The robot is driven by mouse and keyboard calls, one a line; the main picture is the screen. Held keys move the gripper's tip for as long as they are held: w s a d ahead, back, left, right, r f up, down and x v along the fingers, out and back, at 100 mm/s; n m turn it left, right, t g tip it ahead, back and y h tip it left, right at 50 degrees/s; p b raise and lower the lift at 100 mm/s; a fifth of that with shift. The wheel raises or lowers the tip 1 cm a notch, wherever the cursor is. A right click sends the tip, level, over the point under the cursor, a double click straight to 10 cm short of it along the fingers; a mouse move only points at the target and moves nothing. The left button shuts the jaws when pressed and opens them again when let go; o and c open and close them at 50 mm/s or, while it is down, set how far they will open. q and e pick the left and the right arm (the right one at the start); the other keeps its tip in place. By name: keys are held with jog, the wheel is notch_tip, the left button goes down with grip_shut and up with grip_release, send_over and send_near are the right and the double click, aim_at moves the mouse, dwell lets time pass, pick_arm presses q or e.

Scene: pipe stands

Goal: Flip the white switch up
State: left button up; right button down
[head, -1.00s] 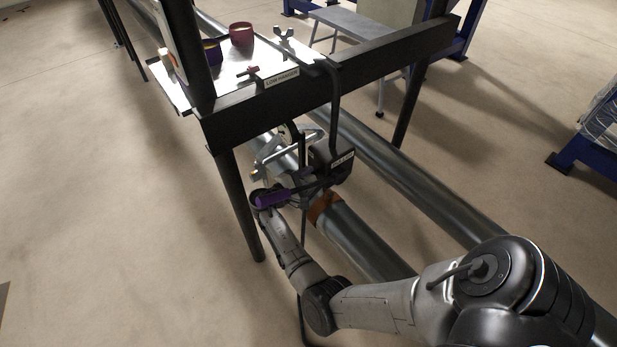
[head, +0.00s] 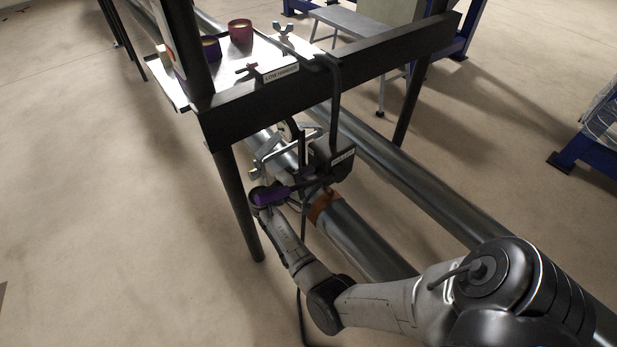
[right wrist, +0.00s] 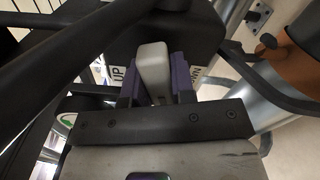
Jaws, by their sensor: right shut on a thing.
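The white switch (right wrist: 153,72) is a pale lever that shows in the right wrist view, in front of a black box. The black switch box (head: 333,160) hangs under the frame beam in the head view and also shows in the right wrist view (right wrist: 180,32). A label reading UP is left of the lever; another label, partly hidden, is at its right. My right gripper (head: 309,176) reaches the box from the left in the head view. Its purple fingers are shut on the lever in the right wrist view (right wrist: 155,88). My left gripper is not in view.
A dark beam (head: 330,75) on legs stands over large metal pipes (head: 365,240). The floor at left is clear.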

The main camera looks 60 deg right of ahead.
jog(key=m+b, duration=0.2)
jog(key=m, duration=0.2)
jog(key=shift+f+m+b, duration=0.15)
jog(key=shift+m+b, duration=0.15)
jog(key=shift+m, duration=0.1)
jog(key=m+b, duration=0.3)
jog(key=m, duration=0.2)
jog(key=shift+b, duration=0.3)
jog(key=shift+m, duration=0.5)
jog(key=shift+r, duration=0.2)
jog(key=c, duration=1)
grip_release()
jog(key=shift+o, duration=0.2)
